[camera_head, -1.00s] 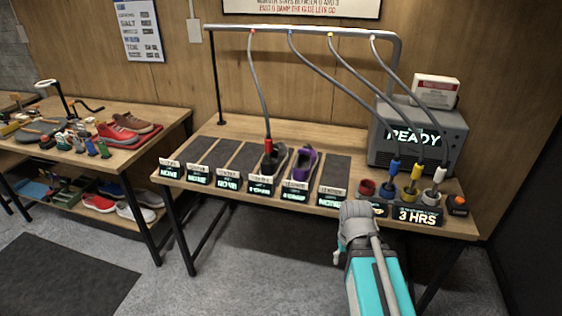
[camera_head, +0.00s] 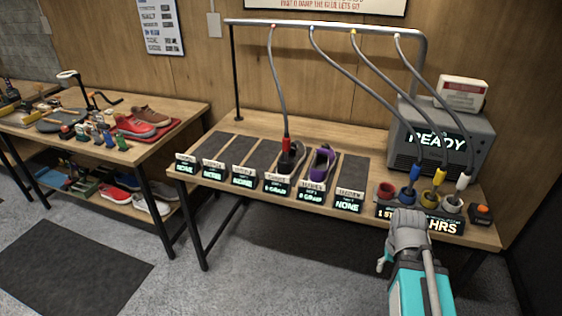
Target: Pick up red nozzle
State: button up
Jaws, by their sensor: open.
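The red nozzle (camera_head: 286,146) hangs upright on a grey hose from the overhead rail. Its lower end sits in or against the opening of a dark grey shoe (camera_head: 293,157) on the bench, which hides its tip. My arm (camera_head: 408,240) rises at the lower right, in front of the bench's right part. The jaws of my gripper do not show; the arm's grey joint and teal link seem to hide them. My arm is well to the right of the nozzle and apart from it.
A purple shoe (camera_head: 321,163) stands right of the dark shoe. Blue (camera_head: 413,173), yellow (camera_head: 439,177) and white (camera_head: 462,181) nozzles stand in cups at right; a red cup (camera_head: 386,191) looks empty. A grey READY machine (camera_head: 470,131) stands behind. Grey hoses cross above the bench.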

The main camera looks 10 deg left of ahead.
aim_at(286, 139)
jog(key=z, duration=0.1)
jog(key=i, duration=1)
jog(key=u, duration=0.1)
